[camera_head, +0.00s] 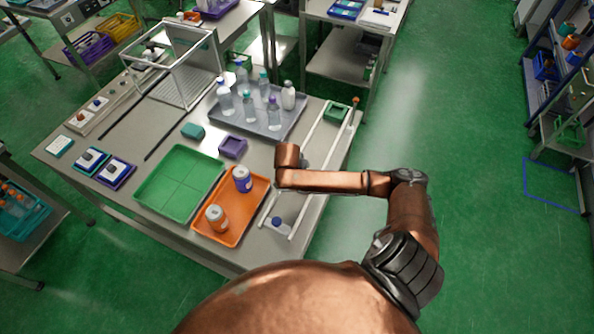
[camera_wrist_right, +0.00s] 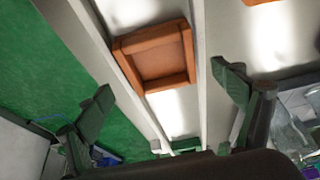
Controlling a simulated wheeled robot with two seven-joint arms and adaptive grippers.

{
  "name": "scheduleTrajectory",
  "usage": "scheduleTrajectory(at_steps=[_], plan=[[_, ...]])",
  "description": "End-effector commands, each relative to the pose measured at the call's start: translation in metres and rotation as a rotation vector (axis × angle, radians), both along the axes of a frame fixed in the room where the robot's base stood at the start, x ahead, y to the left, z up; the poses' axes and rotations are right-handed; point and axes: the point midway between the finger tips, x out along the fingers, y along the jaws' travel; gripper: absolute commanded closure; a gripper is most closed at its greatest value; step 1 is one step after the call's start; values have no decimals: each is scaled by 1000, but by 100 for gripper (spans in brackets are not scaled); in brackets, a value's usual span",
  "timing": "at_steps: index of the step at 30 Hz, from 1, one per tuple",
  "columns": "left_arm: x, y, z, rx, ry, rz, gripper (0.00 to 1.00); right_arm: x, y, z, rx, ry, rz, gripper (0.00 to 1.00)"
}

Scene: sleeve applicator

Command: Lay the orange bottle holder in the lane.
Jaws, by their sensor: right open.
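The orange bottle holder (camera_wrist_right: 153,42), a shallow square frame with raised walls, shows in the right wrist view. It appears to lie flat between the lane's two white rails, close to the rail on the left (camera_wrist_right: 128,75) and the rail on the right (camera_wrist_right: 198,100). In the head view the lane's rails (camera_head: 308,203) run along the bench's right side, and my right arm hides the holder there. My right gripper (camera_wrist_right: 163,80) is open, its fingers spread on both sides above the holder and apart from it. My left gripper is not in view.
Left of the lane are an orange tray (camera_head: 228,238) with two bottles, a purple holder (camera_head: 232,147) and a grey tray (camera_head: 262,130) with several bottles.

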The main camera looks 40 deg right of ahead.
Motion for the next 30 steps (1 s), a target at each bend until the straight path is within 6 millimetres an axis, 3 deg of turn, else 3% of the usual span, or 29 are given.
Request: scheduleTrajectory(at_steps=[6, 12, 18, 30], plan=[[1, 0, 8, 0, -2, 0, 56, -8, 18, 48, 3, -4, 2, 12], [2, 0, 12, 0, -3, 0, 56, -13, 29, 77, 3, -3, 1, 12], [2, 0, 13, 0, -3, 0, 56, -16, 32, 88, 0, -2, -1, 12], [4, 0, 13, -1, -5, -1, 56, -16, 33, 87, 2, 1, 2, 12]])
